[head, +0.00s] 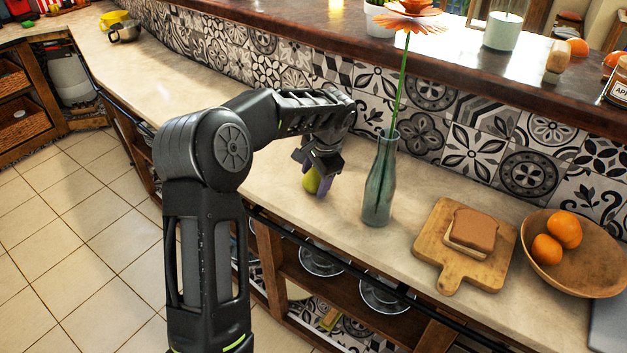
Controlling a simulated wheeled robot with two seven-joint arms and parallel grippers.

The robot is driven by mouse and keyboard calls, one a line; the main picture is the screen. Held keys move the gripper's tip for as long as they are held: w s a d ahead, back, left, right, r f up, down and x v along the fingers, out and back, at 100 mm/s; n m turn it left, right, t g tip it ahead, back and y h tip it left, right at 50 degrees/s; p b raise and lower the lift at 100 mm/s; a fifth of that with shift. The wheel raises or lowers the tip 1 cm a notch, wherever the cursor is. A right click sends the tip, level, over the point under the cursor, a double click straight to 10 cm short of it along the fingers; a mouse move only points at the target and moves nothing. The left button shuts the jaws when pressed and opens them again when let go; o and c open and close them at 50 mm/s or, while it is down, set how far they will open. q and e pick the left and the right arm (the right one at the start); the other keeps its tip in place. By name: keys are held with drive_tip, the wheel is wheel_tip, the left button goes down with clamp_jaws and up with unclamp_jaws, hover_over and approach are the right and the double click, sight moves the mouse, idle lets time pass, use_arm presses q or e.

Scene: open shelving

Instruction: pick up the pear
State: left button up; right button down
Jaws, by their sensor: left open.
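The green pear (312,181) stands on the pale countertop, left of the glass vase. My left gripper (316,178) reaches down over it from above, with its dark fingers around the pear's sides. The fingers are open, and part of the pear is hidden behind them. I cannot tell whether a finger touches the pear. My right gripper is not in view.
A glass vase (380,185) with a tall orange flower stands close to the right of my left gripper. Further right are a cutting board (440,284) with a sandwich (471,233) and a wooden bowl (598,272) with oranges. The tiled wall rises behind.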

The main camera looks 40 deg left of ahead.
use_arm(q)
drive_tip(key=shift+c, duration=0.3)
drive_tip(key=c, duration=1.2)
drive_tip(key=shift+o, duration=0.2)
drive_tip(key=shift+r, duration=0.15)
wheel_tip(320, 180, up, 10)
drive_tip(key=shift+f, duration=0.1)
